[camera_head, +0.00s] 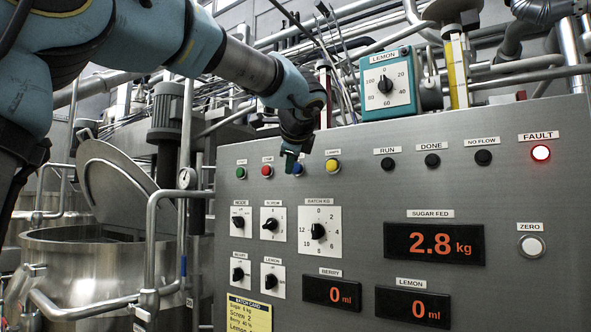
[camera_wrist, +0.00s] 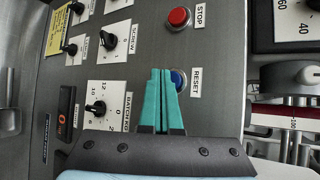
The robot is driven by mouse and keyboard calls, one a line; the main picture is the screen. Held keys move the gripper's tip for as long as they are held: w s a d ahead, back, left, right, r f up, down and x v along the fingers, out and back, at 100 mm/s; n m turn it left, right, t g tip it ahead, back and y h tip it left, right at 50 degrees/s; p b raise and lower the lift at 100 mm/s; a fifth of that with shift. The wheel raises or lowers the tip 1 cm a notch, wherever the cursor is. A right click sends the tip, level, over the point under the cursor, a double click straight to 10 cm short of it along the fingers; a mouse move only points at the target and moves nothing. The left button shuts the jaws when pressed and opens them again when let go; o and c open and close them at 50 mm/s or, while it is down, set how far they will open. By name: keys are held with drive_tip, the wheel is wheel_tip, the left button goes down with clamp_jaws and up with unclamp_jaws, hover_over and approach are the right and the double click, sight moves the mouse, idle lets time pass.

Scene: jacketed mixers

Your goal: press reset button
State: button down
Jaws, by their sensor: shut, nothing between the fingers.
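The blue reset button (camera_wrist: 179,79), labelled RESET, sits on the grey panel and is partly hidden behind my gripper's fingers in the wrist view. In the head view the blue button (camera_head: 297,169) shows as a small spot beside my gripper (camera_head: 288,166). My gripper (camera_wrist: 161,72) is shut, its two teal fingers together with nothing between them. The fingertips overlap the button's left edge in the wrist view. I cannot tell whether they touch it.
The red STOP button (camera_wrist: 179,17) is beside the reset button. Green (camera_head: 240,172) and yellow (camera_head: 332,165) buttons share the row. Below is the BATCH KG dial (camera_head: 318,231). The FAULT lamp (camera_head: 541,153) glows red; the sugar display (camera_head: 434,243) reads 2.8 kg. A teal LEMON dial box (camera_head: 388,84) stands above.

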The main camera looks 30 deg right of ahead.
drive_tip(key=shift+w+d, duration=0.2)
drive_tip(key=shift+d, duration=0.1)
drive_tip(key=shift+w+d+p, duration=0.2)
drive_tip(key=shift+d+p, duration=0.15)
drive_tip(key=shift+d, duration=0.05)
idle(0.7)
drive_tip(key=shift+a, duration=0.1)
drive_tip(key=shift+s+a, duration=0.4)
drive_tip(key=shift+a, duration=0.25)
drive_tip(key=s+a, duration=0.1)
drive_tip(key=a, duration=0.1)
drive_tip(key=s+a, duration=0.1)
drive_tip(key=a, duration=0.1)
drive_tip(key=shift+s+a+b, duration=0.2)
drive_tip(key=shift+b, duration=0.2)
idle(0.9)
